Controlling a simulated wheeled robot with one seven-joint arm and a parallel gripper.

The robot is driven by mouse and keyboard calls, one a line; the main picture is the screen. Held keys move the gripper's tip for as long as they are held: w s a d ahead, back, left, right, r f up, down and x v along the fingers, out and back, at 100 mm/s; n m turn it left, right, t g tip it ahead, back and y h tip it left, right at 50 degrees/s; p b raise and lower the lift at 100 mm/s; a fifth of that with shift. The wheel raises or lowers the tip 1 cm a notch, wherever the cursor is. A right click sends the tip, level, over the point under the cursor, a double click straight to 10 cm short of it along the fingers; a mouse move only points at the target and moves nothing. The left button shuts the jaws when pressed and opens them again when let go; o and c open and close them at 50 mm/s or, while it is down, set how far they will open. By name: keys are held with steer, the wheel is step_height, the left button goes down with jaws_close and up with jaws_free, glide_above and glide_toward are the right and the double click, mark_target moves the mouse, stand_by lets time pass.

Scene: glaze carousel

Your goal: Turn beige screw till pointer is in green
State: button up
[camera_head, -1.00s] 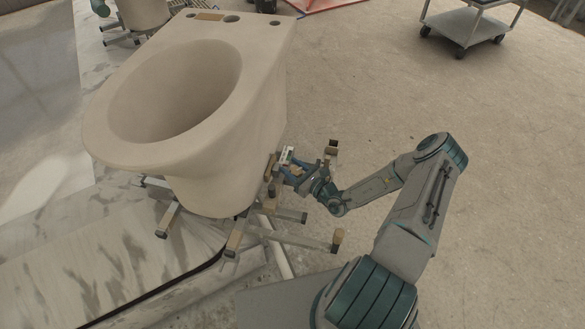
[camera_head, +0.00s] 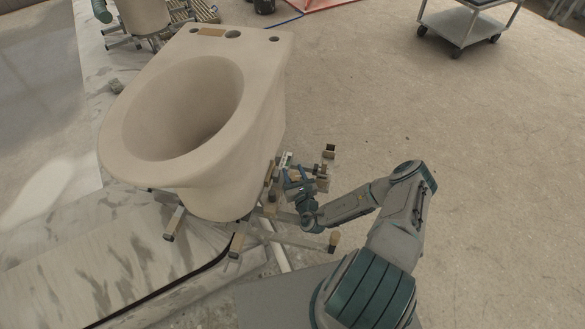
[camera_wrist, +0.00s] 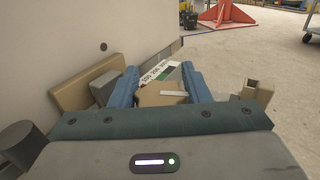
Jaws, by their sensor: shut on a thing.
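The beige screw (camera_wrist: 155,97) shows in the wrist view as a tan block between my two blue fingers. My gripper (camera_wrist: 159,76) is shut on it, one finger on each side. A white scale plate (camera_wrist: 153,73) with dark marks and a small green patch lies just beyond the screw, partly hidden by it. I cannot make out the pointer or where it stands against the green. In the head view my gripper (camera_head: 291,180) is at the carousel's right side, beside the white plate (camera_head: 286,160); the screw is too small to tell there.
A large beige toilet bowl (camera_head: 262,125) stands on the carousel just left of my gripper. Metal support arms with tan-capped ends (camera_head: 333,242) stick out around my gripper. A grey trolley (camera_head: 462,25) stands far back right. The floor on the right is clear.

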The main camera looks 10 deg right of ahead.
steer(key=shift+d+m+h+p, duration=0.15)
steer(key=shift+m+h+p, duration=1)
steer(key=shift+h, duration=1.05)
steer(key=shift+f+m, duration=0.1)
steer(key=shift+m, duration=0.25)
steer(key=o, duration=1)
steer(key=shift+s, duration=0.1)
steer(key=shift+s+a+b, duration=0.35)
steer(key=shift+s+a, duration=0.1)
steer(key=shift+s, duration=1.8)
steer(key=shift+s+a+b, duration=0.4)
steer(key=shift+s, duration=1.85)
steer(key=shift+s+a+b, duration=0.35)
steer(key=shift+s+a, duration=0.1)
steer(key=shift+s, duration=1.8)
